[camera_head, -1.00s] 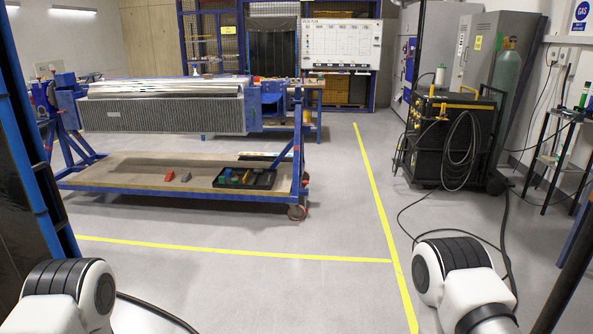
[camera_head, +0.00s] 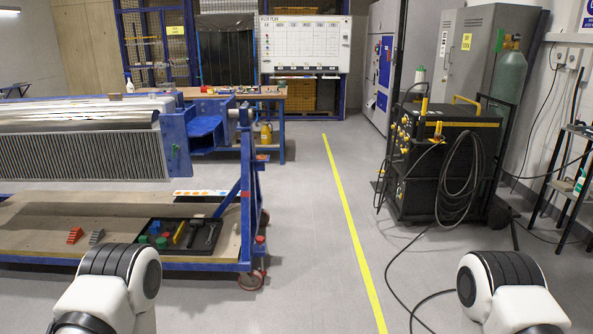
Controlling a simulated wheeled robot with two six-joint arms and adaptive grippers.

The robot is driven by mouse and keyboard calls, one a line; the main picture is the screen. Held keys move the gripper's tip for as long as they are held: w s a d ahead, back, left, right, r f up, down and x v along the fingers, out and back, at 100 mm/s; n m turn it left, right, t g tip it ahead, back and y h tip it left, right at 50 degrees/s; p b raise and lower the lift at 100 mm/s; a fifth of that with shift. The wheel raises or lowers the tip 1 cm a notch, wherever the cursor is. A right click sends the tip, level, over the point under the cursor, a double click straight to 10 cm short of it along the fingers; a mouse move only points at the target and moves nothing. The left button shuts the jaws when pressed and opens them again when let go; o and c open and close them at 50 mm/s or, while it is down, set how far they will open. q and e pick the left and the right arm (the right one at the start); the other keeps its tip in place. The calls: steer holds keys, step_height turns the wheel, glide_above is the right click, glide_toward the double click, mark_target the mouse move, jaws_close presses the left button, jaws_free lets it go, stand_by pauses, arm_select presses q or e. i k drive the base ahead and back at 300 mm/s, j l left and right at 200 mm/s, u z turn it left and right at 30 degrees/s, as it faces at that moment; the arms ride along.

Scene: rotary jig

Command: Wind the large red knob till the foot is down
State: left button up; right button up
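A blue wheeled jig frame (camera_head: 247,215) stands at the left, holding a long finned block (camera_head: 85,155). A small red part (camera_head: 260,239) sits at the frame's near right corner, just above a castor wheel (camera_head: 251,280). It may be the large red knob, but it is too small to tell. I cannot make out the foot, or whether it touches the floor. Only white and black links of my two arms show at the bottom left and bottom right. Both grippers are out of view.
The jig's lower shelf holds a black tray (camera_head: 212,250) of tools, a red wedge (camera_head: 75,235) and a grey one. A black welding cart (camera_head: 430,160) with loose cables stands at the right. Open floor with a yellow line (camera_head: 345,215) lies between the jig and cart.

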mark_target(259, 239)
steer(key=i, duration=0.9)
steer(key=i+u, duration=0.1)
steer(key=i, duration=0.8)
steer(key=i+l+u, duration=0.1)
steer(key=i, duration=0.8)
steer(key=i+u, duration=0.7)
steer(key=i+l+u, duration=0.35)
steer(key=i+j, duration=0.05)
steer(key=j, duration=0.05)
